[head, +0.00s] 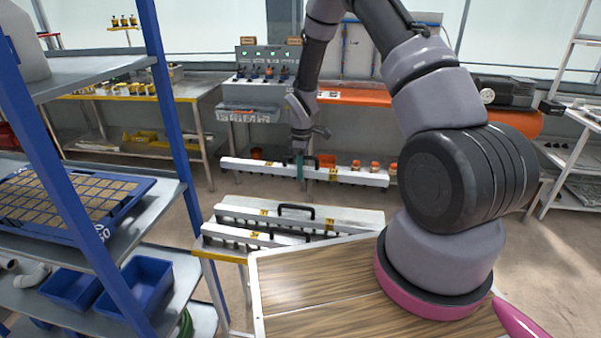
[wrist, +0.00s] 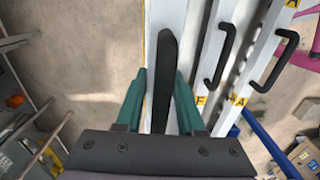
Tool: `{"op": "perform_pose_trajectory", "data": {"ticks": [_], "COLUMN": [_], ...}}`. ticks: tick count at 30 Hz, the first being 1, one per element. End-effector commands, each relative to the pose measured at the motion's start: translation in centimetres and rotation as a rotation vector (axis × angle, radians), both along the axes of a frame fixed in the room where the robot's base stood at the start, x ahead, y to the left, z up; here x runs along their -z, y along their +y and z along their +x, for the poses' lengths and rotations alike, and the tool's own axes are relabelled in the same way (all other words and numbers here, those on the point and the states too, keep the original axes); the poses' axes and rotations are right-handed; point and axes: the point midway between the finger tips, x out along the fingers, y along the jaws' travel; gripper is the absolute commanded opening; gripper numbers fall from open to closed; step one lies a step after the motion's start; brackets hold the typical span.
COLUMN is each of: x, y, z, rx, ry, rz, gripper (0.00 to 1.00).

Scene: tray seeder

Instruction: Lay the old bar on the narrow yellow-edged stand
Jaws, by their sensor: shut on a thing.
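My gripper (head: 301,165) is shut on the black handle of a long white bar (head: 350,177) and holds it level in the air, beyond and above the yellow-edged stand (head: 222,256). In the wrist view the dark handle (wrist: 165,75) stands between my teal fingertips (wrist: 160,85). Two similar white bars lie side by side on the stand: a back bar (head: 345,222) with a black handle and a front bar (head: 235,233). Both handles show in the wrist view, to the right of the held one. Row of dark nozzles hangs under the bars.
A wood-topped surface (head: 310,285) adjoins the stand at the front. A blue-post shelf (head: 75,200) with a tray and blue bins stands at the left. Behind are an orange-edged bench (head: 350,97) and a yellow-edged workbench (head: 185,90). Floor is open between stand and benches.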

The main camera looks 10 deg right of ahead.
Motion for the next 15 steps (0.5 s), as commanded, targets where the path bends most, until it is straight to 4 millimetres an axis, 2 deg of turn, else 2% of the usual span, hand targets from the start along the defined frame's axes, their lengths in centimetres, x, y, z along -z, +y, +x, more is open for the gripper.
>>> {"op": "perform_pose_trajectory", "data": {"ticks": [8, 15], "x": [1.6, 3.9], "y": [0.4, 0.4], "z": [-0.2, -0.3], "rx": [-0.046, -0.043], "ry": [-0.001, 0.000], "rz": [0.000, -0.001], "gripper": [0.00, 0.00]}}
